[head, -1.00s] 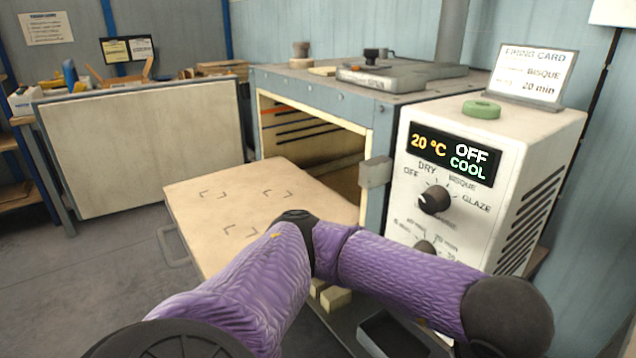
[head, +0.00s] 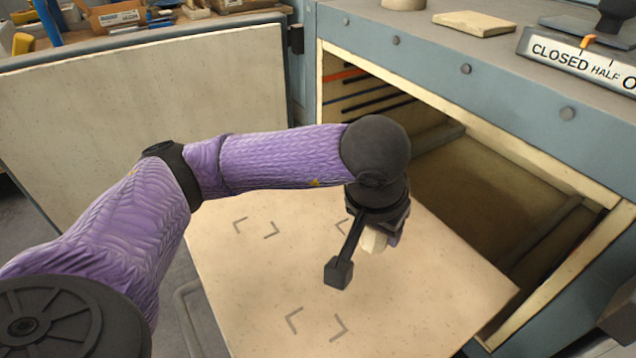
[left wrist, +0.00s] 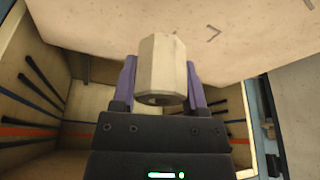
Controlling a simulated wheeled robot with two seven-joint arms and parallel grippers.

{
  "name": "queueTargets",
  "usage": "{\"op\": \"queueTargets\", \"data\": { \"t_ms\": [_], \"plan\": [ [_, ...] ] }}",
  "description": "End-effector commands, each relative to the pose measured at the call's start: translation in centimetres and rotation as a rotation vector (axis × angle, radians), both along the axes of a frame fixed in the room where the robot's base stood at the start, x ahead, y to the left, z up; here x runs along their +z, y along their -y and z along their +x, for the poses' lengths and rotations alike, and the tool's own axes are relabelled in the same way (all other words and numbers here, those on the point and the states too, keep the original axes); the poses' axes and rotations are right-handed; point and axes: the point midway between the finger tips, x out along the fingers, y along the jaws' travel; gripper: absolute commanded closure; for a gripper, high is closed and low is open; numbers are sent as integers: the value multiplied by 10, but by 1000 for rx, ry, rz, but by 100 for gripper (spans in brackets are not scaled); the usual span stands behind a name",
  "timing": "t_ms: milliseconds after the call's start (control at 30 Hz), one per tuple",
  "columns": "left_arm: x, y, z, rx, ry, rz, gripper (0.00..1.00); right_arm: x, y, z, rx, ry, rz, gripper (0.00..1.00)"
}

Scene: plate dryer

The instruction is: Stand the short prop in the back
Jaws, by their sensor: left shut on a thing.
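The short prop (left wrist: 161,68), a cream faceted post with a hole in its end, sits between the two purple fingers of my left gripper (left wrist: 160,82) in the left wrist view. In the head view the gripper (head: 384,232) hangs over the pulled-out kiln shelf (head: 270,280), with a small part of the prop (head: 374,240) showing below it. The shelf is bare and has dark corner marks; the arm and gripper partly cover a back mark. I cannot tell the exact gap between prop and shelf. My right gripper is out of view.
The kiln chamber (head: 470,200) is open behind the shelf at the right, with a side rail and dark slots inside. The kiln door (head: 150,110) stands swung open at the left. A small slab (head: 475,23) lies on the kiln top.

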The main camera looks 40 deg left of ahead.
Motion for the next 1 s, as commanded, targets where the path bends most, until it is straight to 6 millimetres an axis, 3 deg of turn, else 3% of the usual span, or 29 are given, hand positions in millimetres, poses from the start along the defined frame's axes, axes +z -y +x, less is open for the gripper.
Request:
{"op": "queueTargets", "data": {
  "t_ms": [200,300,367,500,800,1000],
  "plan": [
    [15,-38,56,34,-6,-5,100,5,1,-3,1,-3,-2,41],
    [16,-50,68,38,-14,-9,100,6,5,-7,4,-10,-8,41],
    [9,-54,71,38,-19,-11,100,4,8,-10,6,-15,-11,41],
    [-30,-55,71,36,-24,-11,100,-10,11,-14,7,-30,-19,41],
    [-80,-55,71,37,-22,-10,100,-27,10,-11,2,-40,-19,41],
    [-84,-55,71,37,-17,-10,100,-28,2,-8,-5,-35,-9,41]
  ]
}}
